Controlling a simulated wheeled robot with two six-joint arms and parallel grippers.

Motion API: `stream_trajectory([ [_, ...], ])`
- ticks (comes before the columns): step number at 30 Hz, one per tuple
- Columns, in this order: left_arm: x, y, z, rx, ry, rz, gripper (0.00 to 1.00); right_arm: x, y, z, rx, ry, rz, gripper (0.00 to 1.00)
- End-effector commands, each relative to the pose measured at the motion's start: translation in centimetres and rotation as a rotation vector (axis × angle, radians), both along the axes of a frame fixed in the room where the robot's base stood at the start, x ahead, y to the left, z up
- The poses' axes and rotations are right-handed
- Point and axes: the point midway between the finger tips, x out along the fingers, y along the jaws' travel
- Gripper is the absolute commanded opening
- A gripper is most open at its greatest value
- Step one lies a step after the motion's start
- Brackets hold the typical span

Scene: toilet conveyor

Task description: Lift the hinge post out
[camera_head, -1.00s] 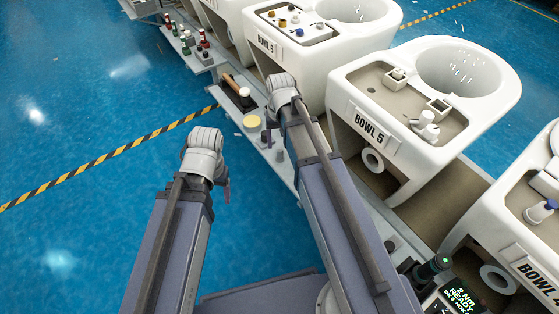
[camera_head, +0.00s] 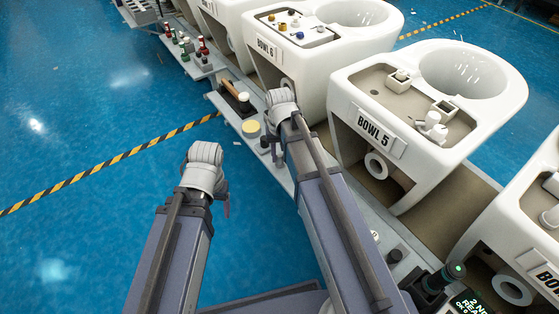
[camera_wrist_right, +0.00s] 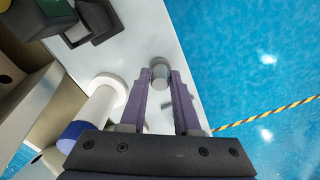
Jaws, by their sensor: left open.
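Bowl 5 (camera_head: 350,85) carries two square sockets, one at the back (camera_head: 398,81) and one at the front (camera_head: 444,109), with a white round fitting (camera_head: 434,124) beside the front one. I cannot tell which part is the hinge post. My right gripper (camera_wrist_right: 161,72) points down over the grey ledge, its purple fingers apart. A small grey cylinder (camera_wrist_right: 159,70) shows between or just beyond the fingertips; contact is not clear. In the head view the right gripper (camera_head: 274,150) is partly hidden by its wrist. My left gripper (camera_head: 225,197) is open and empty over the blue floor.
The ledge (camera_head: 225,108) holds a yellow disc (camera_head: 250,128) and a wooden-handled tool (camera_head: 235,93). Bowl 6 (camera_head: 262,30) stands behind. Open floor (camera_head: 90,110) lies left.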

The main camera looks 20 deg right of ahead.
Motion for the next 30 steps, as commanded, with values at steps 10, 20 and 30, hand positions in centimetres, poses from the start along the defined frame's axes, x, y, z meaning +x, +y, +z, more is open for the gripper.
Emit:
stream_trajectory([
  [10, 0.0, 0.0, 0.0, 0.0, 0.0, 0.0, 0.72, 0.0, 0.0, 0.0, 0.0, 0.0, 0.0, 0.0],
  [20, 0.0, 0.0, 0.13, 0.0, 0.0, 0.0, 0.72, 0.0, 0.0, 0.13, 0.0, 0.0, 0.0, 0.0],
  [30, 0.0, 0.01, 0.79, 0.0, 0.0, 0.0, 0.72, 0.0, 0.0, 0.79, 0.0, 0.0, 0.0, 0.0],
])
